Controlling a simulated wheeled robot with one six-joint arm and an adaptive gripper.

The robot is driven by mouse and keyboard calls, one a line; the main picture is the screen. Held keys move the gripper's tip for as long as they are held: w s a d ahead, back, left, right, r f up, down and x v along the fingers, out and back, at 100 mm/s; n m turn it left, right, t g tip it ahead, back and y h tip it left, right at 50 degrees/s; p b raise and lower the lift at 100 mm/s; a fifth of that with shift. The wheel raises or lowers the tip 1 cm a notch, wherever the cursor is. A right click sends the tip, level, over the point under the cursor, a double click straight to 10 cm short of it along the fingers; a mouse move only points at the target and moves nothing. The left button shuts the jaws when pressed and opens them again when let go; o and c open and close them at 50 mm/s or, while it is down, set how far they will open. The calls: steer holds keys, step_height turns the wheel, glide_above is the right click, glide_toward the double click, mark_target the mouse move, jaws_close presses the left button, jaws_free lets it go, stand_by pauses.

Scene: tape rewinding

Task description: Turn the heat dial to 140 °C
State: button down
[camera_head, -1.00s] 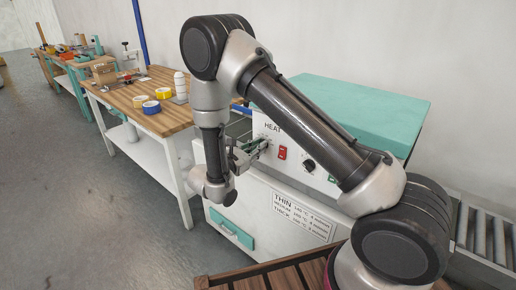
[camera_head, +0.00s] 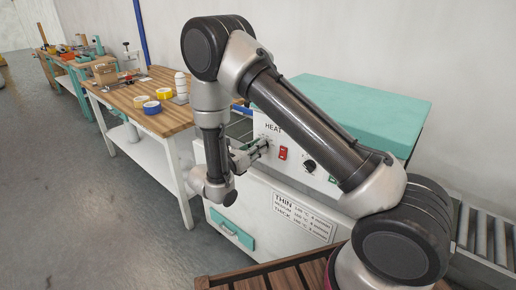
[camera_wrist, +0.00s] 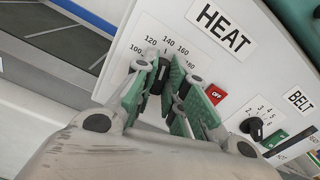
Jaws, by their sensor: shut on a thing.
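The black heat dial (camera_wrist: 158,80) sits on the white front of the machine, under the HEAT label (camera_wrist: 223,28). Its printed scale reads 100, 120, 140, 160 and 180 around it. My gripper (camera_wrist: 164,70) is shut on the dial, with one green-padded finger on each side. The fingers cover much of the dial, and its top lies below the 140 mark; I cannot read its pointer exactly. In the head view my gripper (camera_head: 262,147) reaches the panel left of the red switch, and the dial is mostly hidden.
A red OFF switch (camera_wrist: 215,94) is close to the right finger. The belt dial (camera_wrist: 252,127) is farther right. A settings sign (camera_head: 302,217) is on the machine's lower front. A wooden table (camera_head: 150,105) with tape rolls stands to the left.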

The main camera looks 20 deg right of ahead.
steer(key=c, duration=1.5)
jaws_free()
steer(key=shift+o, duration=0.2)
steer(key=v, duration=1.2)
